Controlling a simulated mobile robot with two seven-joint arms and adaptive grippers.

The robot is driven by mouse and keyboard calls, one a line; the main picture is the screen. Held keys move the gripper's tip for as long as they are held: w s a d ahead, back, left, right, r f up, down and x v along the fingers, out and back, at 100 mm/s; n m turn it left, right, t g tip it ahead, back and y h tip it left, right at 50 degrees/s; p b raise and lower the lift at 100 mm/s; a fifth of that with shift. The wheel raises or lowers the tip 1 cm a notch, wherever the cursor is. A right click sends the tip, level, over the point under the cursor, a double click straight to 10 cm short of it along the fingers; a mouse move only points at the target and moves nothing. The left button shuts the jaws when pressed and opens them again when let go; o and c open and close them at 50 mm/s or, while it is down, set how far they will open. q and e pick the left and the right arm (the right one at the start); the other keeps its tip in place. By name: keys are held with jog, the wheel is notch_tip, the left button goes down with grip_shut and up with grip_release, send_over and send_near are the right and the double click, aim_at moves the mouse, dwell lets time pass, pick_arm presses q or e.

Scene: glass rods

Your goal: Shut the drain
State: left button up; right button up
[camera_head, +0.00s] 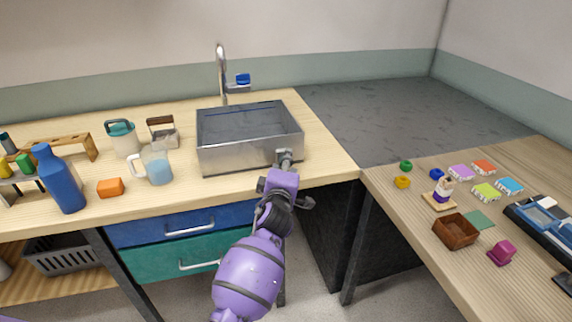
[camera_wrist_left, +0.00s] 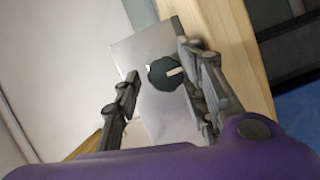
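The metal sink (camera_head: 300,140) is set into the wooden counter. In the left wrist view a flat metal face of it (camera_wrist_left: 165,115) carries a dark round piece (camera_wrist_left: 160,74) with a small pale bar, which I take for the drain control; I cannot tell for certain. My left gripper (camera_head: 285,155) is at the sink's front right corner. In the left wrist view its two fingers (camera_wrist_left: 160,65) are spread, with the dark round piece showing between them. Whether they touch it is unclear. The drain inside the basin is not visible in the head view. My right gripper is not in view.
A faucet (camera_head: 222,75) with a blue handle (camera_head: 243,79) stands behind the sink. A pitcher (camera_head: 158,170), an orange block (camera_head: 110,187) and a blue bottle (camera_head: 62,185) stand to its left. Blue (camera_head: 165,228) and green drawers are below. A second table at right holds small items.

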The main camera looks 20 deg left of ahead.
pick_arm(q)
jog(key=shift+r, duration=0.1)
grip_shut()
jog(key=shift+r, duration=0.1)
